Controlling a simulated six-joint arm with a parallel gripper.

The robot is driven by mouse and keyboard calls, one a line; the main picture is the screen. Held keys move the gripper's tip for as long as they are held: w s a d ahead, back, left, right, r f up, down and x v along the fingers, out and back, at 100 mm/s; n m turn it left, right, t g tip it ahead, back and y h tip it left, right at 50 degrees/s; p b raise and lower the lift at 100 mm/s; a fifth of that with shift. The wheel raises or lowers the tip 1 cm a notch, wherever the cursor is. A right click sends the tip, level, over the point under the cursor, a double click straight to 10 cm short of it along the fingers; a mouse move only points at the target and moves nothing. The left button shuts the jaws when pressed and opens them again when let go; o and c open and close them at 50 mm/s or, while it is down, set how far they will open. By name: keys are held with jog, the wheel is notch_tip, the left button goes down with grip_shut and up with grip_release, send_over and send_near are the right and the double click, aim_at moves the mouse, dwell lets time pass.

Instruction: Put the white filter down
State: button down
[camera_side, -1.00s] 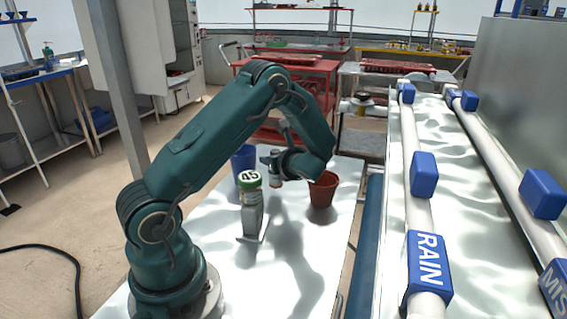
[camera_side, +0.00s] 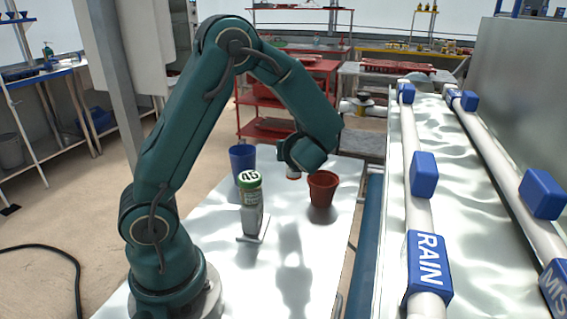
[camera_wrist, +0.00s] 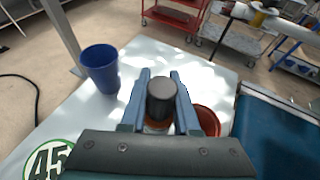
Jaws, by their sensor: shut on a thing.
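My gripper (camera_wrist: 160,75) is shut on a small cylinder (camera_wrist: 162,101), with one finger on each side of it. The cylinder has a dark grey top and an orange and whitish lower part, mostly hidden by the gripper. I cannot make out a white filter as such. The fingers are hidden there. Whether the cylinder touches the table is not clear.
A blue cup (camera_side: 243,160) stands at the back left of the white table (camera_side: 225,270). A bottle with a green-rimmed lid marked 45 (camera_side: 251,205) stands on a small plate in front. The table's front right is clear. Pipes marked RAIN (camera_side: 427,262) run at the right.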

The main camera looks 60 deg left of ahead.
jog(key=w+d+m+t+h, duration=0.25)
jog(key=d+m+t, duration=0.25)
jog(key=d, duration=0.6)
jog(key=shift+h, duration=0.35)
jog(key=shift+s+d+f, duration=0.1)
jog(key=shift+s+f, duration=0.05)
jog(key=shift+f, duration=1.4)
jog(key=shift+s+f, duration=0.2)
jog(key=shift+f, duration=1.3)
jog(key=shift+s+d+f, duration=0.1)
jog(key=shift+s+f, duration=0.05)
jog(key=shift+f, duration=1.4)
jog(key=c, duration=0.7)
grip_release()
jog(key=shift+f, duration=0.15)
jog(key=shift+o, duration=0.2)
